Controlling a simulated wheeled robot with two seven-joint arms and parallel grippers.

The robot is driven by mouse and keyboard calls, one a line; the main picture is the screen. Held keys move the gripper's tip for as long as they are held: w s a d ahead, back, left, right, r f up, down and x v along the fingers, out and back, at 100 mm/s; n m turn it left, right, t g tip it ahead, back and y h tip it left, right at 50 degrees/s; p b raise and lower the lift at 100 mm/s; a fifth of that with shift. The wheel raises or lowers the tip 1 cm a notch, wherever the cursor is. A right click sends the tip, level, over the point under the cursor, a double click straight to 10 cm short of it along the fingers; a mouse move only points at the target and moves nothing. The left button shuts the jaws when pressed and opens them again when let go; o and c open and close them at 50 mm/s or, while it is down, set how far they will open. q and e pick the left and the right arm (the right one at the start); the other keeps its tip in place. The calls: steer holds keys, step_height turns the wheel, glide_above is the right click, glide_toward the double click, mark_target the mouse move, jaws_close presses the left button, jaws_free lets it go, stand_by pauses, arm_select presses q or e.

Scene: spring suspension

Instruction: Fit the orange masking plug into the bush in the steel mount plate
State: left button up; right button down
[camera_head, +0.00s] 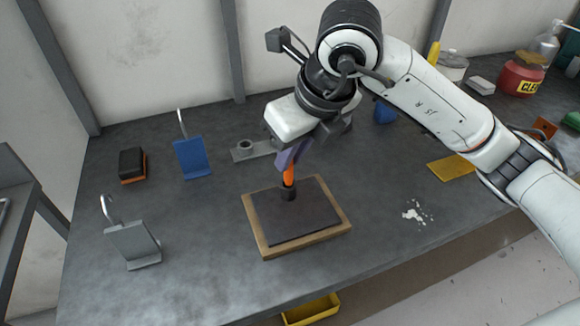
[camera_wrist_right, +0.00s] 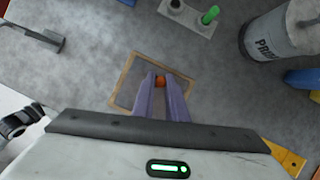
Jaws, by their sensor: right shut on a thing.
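My right gripper (camera_head: 292,158) points down over the dark mat with the wooden border. It is shut on the orange plug (camera_head: 288,174), whose orange end also shows between the purple fingertips in the right wrist view (camera_wrist_right: 160,80). The plug is upright or slightly tilted, above a short dark cylinder (camera_head: 287,193) on the mat; I cannot tell whether it sits in it. The grey steel mount plate (camera_head: 262,149) lies behind, with a raised ring-shaped bush (camera_head: 244,147) at its left. The plate also shows in the wrist view (camera_wrist_right: 187,16) with a green plug (camera_wrist_right: 210,14). My left gripper is not in view.
The wood-edged mat (camera_head: 262,243) lies mid-bench. A blue bracket (camera_head: 192,158), a grey bracket (camera_head: 134,244) and a black-orange block (camera_head: 132,163) stand left. A yellow plate (camera_head: 452,167) and white flecks (camera_head: 418,212) lie right. A white drum (camera_wrist_right: 270,38) stands near the mount plate.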

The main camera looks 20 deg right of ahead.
mark_target(292, 167)
step_height(292, 167, down, 4)
steer(key=shift+r, duration=0.2)
steer(key=c, duration=1.8)
jaws_free()
steer(key=shift+o, duration=0.2)
steer(key=shift+r, duration=0.1)
steer(key=v, duration=1.2)
